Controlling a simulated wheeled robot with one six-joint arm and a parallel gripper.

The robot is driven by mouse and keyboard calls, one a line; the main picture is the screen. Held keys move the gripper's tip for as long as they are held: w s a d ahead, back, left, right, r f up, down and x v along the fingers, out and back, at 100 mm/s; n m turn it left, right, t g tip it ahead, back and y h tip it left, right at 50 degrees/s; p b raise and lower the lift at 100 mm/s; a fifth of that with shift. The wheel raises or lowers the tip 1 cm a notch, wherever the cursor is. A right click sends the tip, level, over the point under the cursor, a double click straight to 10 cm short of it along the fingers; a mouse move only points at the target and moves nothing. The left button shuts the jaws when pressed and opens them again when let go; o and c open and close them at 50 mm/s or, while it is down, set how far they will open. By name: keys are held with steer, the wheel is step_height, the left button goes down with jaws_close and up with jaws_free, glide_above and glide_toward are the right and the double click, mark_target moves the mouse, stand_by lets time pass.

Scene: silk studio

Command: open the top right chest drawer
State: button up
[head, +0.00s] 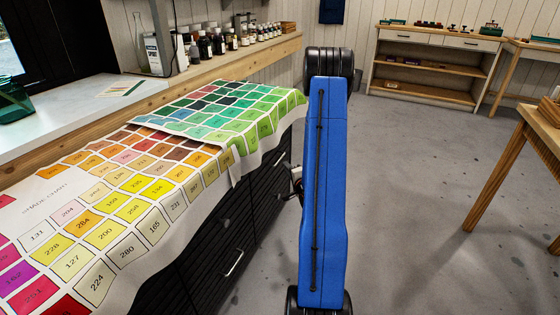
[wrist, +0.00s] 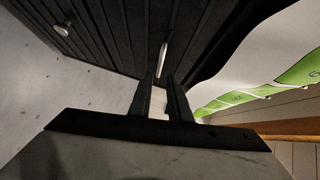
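The black slatted chest (head: 212,262) stands at the left in the head view, its top covered by a draped colour chart. A metal bar handle (head: 234,263) shows low on its front. My gripper is mostly hidden behind my blue arm link in the head view. In the wrist view my gripper (wrist: 161,80) has its two black fingers apart, with a gap between them. A pale bar handle (wrist: 163,46) on the dark slatted front lies just ahead of the fingertips, its near end in line with the gap. Contact cannot be told. No drawer looks pulled out.
The shade chart (head: 150,190) hangs over the chest's front edge; its green patches (wrist: 300,72) show close by in the wrist view. A round knob (wrist: 62,29) sticks out of the dark front. Grey floor (head: 430,200) is open to the right, before a wooden table (head: 500,160).

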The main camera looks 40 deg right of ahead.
mark_target(280, 159)
steer(key=x, duration=1)
steer(key=shift+w+d, duration=0.1)
steer(key=shift+w, duration=0.25)
steer(key=shift+c, duration=0.7)
jaws_close()
